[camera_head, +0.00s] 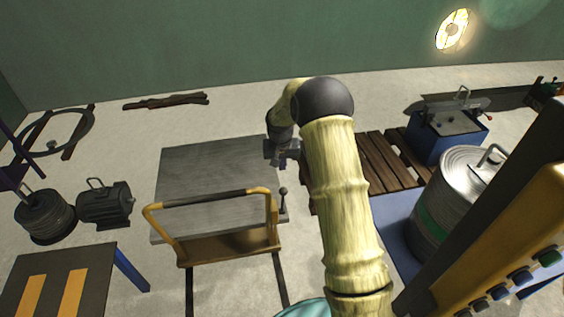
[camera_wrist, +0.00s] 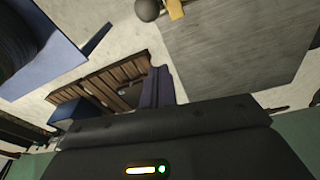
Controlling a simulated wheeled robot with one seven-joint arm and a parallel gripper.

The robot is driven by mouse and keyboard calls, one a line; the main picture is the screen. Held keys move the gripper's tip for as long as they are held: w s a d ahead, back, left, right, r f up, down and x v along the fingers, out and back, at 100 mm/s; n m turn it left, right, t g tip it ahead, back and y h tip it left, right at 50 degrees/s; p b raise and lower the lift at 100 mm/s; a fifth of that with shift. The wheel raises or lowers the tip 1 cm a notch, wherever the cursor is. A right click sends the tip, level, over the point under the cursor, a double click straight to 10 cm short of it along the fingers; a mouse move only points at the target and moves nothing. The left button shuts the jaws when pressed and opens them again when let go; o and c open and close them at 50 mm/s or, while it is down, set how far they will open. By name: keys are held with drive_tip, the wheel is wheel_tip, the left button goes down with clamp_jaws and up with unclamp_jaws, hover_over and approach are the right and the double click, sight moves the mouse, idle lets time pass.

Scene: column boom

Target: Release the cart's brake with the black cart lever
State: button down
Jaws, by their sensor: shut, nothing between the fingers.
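The cart (camera_head: 205,170) has a flat grey deck and a yellow push handle with a dark grip bar. The black cart lever (camera_head: 283,195) stands upright with a round knob beside the right post of that handle. In the wrist view the lever's knob (camera_wrist: 148,10) is at the top edge, next to a yellow bit of handle, and the deck (camera_wrist: 235,45) fills the upper right. My gripper (camera_head: 283,162) is over the deck's right edge, beyond the lever and apart from it. Its dark fingers (camera_wrist: 158,87) are shut and empty.
A wooden pallet (camera_head: 380,165) lies right of the cart, with a blue machine (camera_head: 445,135) behind and a metal keg (camera_head: 465,185) on a blue base nearer. A motor (camera_head: 105,205) and a striped table (camera_head: 60,283) are on the left. Floor behind the cart is mostly clear.

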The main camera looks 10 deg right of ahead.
drive_tip(key=s+f, duration=0.3)
drive_tip(key=f, duration=0.2)
drive_tip(key=shift+a+f+p, duration=0.2)
drive_tip(key=shift+f+p, duration=0.05)
drive_tip(key=shift+p, duration=0.1)
drive_tip(key=shift+w, duration=0.1)
idle(0.4)
